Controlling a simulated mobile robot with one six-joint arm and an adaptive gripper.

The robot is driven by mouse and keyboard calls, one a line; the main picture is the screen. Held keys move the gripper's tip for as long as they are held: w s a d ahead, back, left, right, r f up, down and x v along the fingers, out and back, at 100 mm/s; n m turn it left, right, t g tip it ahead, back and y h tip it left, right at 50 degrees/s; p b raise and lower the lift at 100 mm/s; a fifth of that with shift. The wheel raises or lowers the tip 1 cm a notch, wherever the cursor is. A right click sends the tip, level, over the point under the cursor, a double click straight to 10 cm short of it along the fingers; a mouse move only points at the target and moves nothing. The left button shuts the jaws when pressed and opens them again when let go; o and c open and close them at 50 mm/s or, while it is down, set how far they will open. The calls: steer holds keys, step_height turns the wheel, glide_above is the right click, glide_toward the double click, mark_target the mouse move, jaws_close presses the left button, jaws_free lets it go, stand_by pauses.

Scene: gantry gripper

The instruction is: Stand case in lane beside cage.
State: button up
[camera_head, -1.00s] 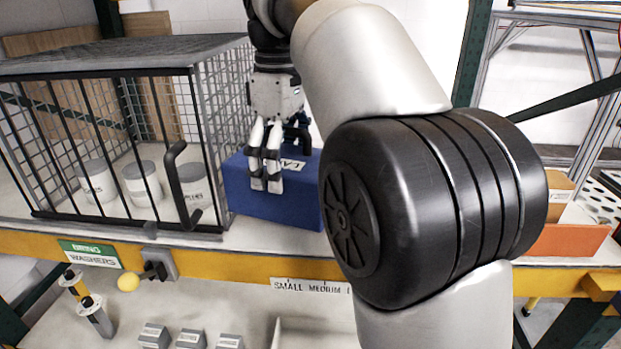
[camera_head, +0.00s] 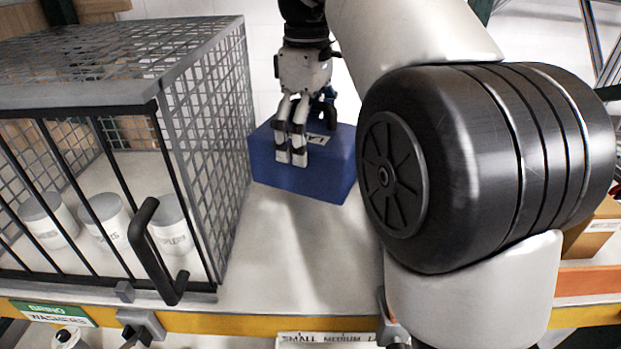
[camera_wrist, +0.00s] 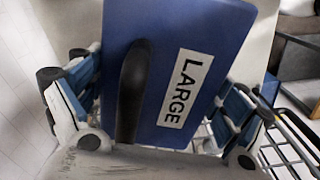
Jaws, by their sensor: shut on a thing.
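The blue case (camera_head: 318,180) is beside the right mesh wall of the cage (camera_head: 205,140), toward the back of the shelf. My gripper (camera_head: 291,158) is at the top of the case, with its fingers down over the near edge. In the wrist view the case (camera_wrist: 215,40) fills the middle between my gripper's fingers, with its black handle (camera_wrist: 132,90) and a LARGE label (camera_wrist: 186,88) facing the camera. My gripper is shut on the case. Whether the case's base touches the shelf is hard to tell. The cage's barred front looks shut.
White tubs (camera_head: 105,222) stand inside the cage. The cage's black handle (camera_head: 152,250) sticks out in front. The white shelf (camera_head: 290,270) is clear in front of the case. An orange bin (camera_head: 590,281) and a cardboard box (camera_head: 597,228) are at the right.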

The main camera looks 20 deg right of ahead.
mark_target(308, 174)
steer(key=shift+s+a+f, duration=0.1)
steer(key=shift+s+f, duration=0.2)
steer(key=shift+f, duration=0.3)
steer(key=shift+s+a+f, duration=0.1)
steer(key=shift+s+f, duration=0.2)
steer(key=shift+f, duration=0.25)
steer(key=f, duration=0.4)
steer(key=shift+w+d+f+b, duration=0.1)
steer(key=shift+w+b, duration=0.25)
steer(key=shift+w, duration=0.05)
steer(key=shift+s+f, duration=0.15)
steer(key=shift+f, duration=0.05)
steer(key=shift+w+f, duration=0.15)
steer(key=shift+w, duration=0.05)
steer(key=o, duration=1.2)
steer(key=shift+s, duration=0.15)
steer(key=shift+c, duration=0.2)
